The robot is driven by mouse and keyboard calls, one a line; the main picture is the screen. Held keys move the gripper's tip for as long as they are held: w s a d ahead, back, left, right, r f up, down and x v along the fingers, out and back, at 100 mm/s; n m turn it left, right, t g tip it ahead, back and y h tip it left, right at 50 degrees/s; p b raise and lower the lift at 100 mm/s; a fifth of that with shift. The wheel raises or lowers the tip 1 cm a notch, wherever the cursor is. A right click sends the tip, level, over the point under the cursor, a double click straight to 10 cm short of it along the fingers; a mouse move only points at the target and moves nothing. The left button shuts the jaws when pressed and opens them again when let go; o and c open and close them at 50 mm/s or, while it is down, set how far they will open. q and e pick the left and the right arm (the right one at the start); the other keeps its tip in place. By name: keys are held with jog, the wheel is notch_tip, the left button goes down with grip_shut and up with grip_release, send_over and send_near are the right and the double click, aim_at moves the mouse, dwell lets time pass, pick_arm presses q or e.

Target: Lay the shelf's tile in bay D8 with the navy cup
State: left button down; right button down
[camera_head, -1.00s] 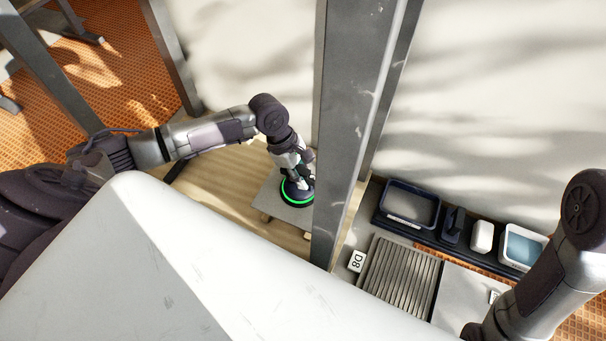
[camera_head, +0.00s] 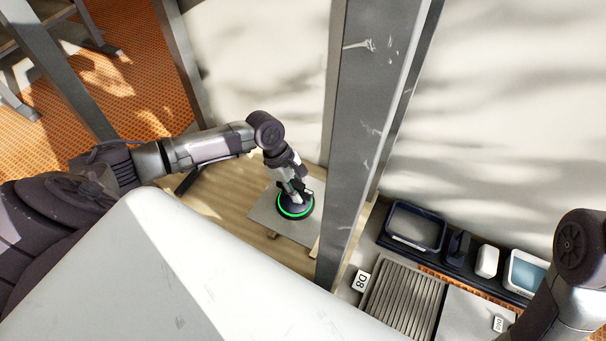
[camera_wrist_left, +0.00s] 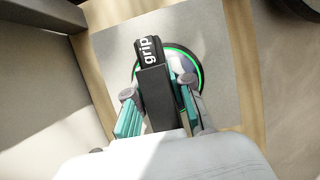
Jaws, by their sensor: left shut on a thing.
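My left gripper (camera_head: 298,186) is shut on the handle of the navy cup (camera_head: 295,208), a round suction cup with a glowing green ring. The left wrist view shows the fingers (camera_wrist_left: 160,105) on either side of its dark handle (camera_wrist_left: 150,65), marked "grip". The cup is on the grey tile (camera_head: 265,214), which lies on the wooden shelf (camera_head: 225,205); I cannot tell whether the tile is lifted. Bay D8, marked by a white D8 tag (camera_head: 361,281), has a ridged grey bed (camera_head: 402,298). My right arm shows at the lower right; its gripper is out of frame.
A grey upright post (camera_head: 365,130) stands between the shelf and the bay. Behind the bay, a dark tray (camera_head: 380,240) holds a navy bin (camera_head: 416,228), a dark tool (camera_head: 458,247), a white block (camera_head: 487,261) and a tub of bluish water (camera_head: 525,274). A laid tile (camera_head: 465,315) adjoins the bay.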

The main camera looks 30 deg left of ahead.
pick_arm(q)
jog(key=shift+a+r+p, duration=0.2)
jog(key=shift+a+p, duration=0.75)
jog(key=shift+a, duration=1.5)
jog(key=shift+s+a, duration=0.1)
jog(key=shift+a, duration=0.05)
